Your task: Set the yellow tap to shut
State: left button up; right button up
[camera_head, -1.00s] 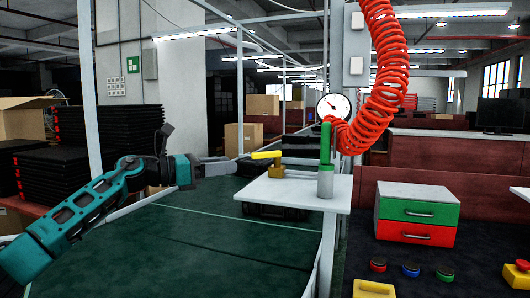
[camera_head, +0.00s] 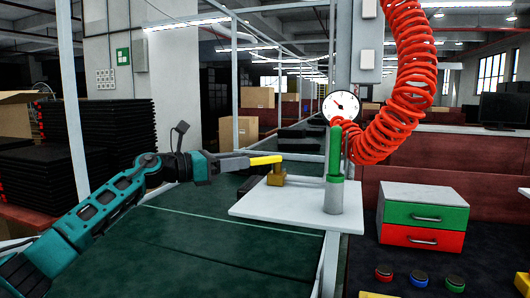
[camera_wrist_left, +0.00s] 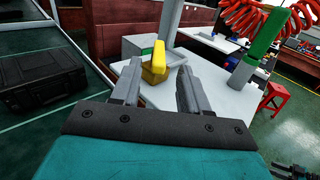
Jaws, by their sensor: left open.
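The yellow tap (camera_head: 277,179) stands upright on a small white table (camera_head: 265,205). Its lever (camera_head: 266,160) lies about level and points left, toward my left gripper. My left gripper (camera_head: 245,163) is open, with its fingertips at the lever's free end. In the left wrist view, the tap (camera_wrist_left: 154,66) shows between and just beyond the two spread fingers (camera_wrist_left: 158,78). I cannot tell whether a finger touches the lever. My right gripper is out of view.
A green-handled grey post (camera_head: 335,170) stands on the table right of the tap, with a pressure gauge (camera_head: 341,106) and red coiled hose (camera_head: 412,90) behind. A drawer box (camera_head: 424,217) stands further right. A black case (camera_wrist_left: 45,77) lies on the green conveyor (camera_head: 225,240).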

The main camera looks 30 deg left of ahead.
aim_at(265, 160)
pick_arm(q)
jog(key=p+x, duration=0.1)
jog(key=x, duration=0.7)
jog(key=shift+w+d+p, duration=0.15)
jog(key=shift+p, duration=0.25)
grip_shut()
